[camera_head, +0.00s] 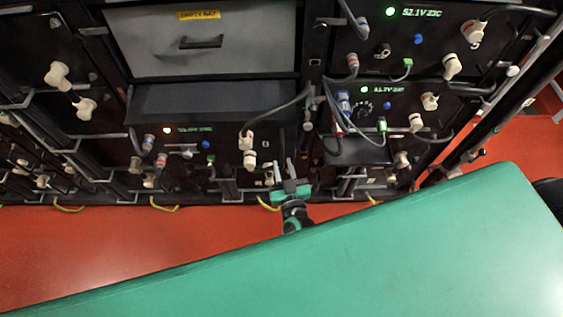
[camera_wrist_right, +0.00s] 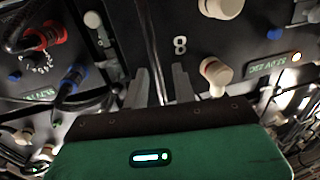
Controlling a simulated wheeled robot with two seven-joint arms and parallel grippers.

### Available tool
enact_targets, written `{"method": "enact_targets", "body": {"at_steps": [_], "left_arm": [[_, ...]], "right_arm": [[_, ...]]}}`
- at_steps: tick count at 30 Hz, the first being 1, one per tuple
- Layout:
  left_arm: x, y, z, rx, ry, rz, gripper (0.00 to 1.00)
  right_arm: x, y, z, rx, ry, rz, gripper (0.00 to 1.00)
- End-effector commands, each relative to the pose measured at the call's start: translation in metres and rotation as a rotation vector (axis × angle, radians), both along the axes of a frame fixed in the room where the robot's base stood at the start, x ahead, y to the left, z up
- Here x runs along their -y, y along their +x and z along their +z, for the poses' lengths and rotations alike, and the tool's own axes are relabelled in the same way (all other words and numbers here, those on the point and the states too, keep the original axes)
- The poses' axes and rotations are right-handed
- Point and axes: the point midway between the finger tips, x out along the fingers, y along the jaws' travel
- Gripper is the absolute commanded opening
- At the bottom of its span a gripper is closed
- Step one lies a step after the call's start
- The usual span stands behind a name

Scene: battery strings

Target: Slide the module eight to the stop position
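Module eight is a dark box with a dark front (camera_head: 225,143) in the left column of the rack in the head view. Its bare top (camera_head: 210,100) shows below a grey drawer, so it juts out of the rack. Its front has an orange light, a small display and pale knobs. In the right wrist view, the white figure 8 (camera_wrist_right: 180,45) marks its front, near a pale knob (camera_wrist_right: 215,75). My right gripper (camera_head: 284,168) is in front of the module's lower right end. Its two grey fingers (camera_wrist_right: 162,75) are apart and empty in the wrist view. My left gripper is out of view.
The grey drawer (camera_head: 200,38) with a yellow label is above. Modules with green lights, plugs and loose cables (camera_head: 352,115) fill the right column. A cable (camera_head: 285,108) hangs by module eight's right end. Red floor (camera_head: 90,245) is clear at the lower left.

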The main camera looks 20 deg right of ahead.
Motion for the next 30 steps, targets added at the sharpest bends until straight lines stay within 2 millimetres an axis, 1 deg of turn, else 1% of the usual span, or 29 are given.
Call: {"method": "enact_targets", "body": {"at_steps": [1,9,12,16,21,30], "left_arm": [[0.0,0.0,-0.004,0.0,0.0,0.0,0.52],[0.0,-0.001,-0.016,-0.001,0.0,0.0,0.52],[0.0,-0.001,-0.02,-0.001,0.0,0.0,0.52],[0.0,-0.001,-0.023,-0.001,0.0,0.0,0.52],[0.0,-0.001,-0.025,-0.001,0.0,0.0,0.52],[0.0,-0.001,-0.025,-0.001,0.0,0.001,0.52]], "right_arm": [[-0.001,-0.01,-0.002,-0.002,0.0,0.0,0.27],[-0.007,-0.063,-0.003,-0.002,0.0,0.001,0.27],[-0.008,-0.081,-0.002,-0.002,0.0,0.002,0.27],[-0.01,-0.099,-0.001,0.0,-0.002,0.002,0.27],[-0.012,-0.113,0.0,0.001,0.0,0.003,0.27],[-0.013,-0.116,0.001,0.002,-0.001,0.003,0.27]]}}
